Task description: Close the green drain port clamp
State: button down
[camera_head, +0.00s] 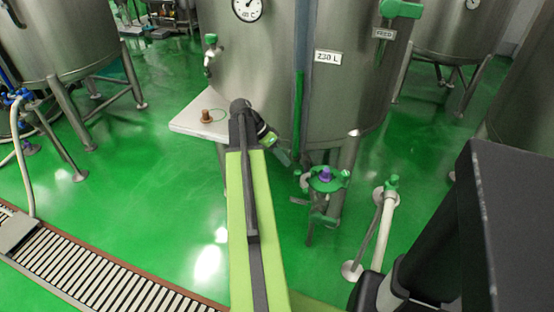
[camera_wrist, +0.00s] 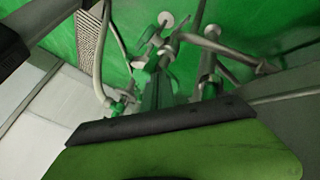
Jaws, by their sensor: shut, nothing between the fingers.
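A steel tank (camera_head: 265,80) labelled 230 L stands in the middle of the head view. Below its right side is a green fitting (camera_head: 328,184) with several lobes and a purple centre; it looks like the drain port clamp, but I cannot tell whether it is open or closed. My gripper (camera_head: 282,156) is shut and empty in front of the tank's lower wall, left of and slightly above the fitting, apart from it. The wrist view shows several green fittings on steel pipes (camera_wrist: 215,45); I cannot tell which is the clamp.
A pale shelf (camera_head: 190,117) with a brown knob (camera_head: 206,116) sits left of my arm. A pipe stand (camera_head: 384,230) with a green top rises from the floor at right. A floor grate (camera_head: 90,265) lies at lower left. Green floor is clear between grate and tank.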

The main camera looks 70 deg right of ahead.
aim_at(302, 177)
jog(key=b+x, duration=0.1)
jog(key=x, duration=0.2)
jog(key=shift+s+a+n+h, duration=0.1)
jog(key=shift+a+n+h, duration=0.3)
jog(key=shift+n, duration=0.3)
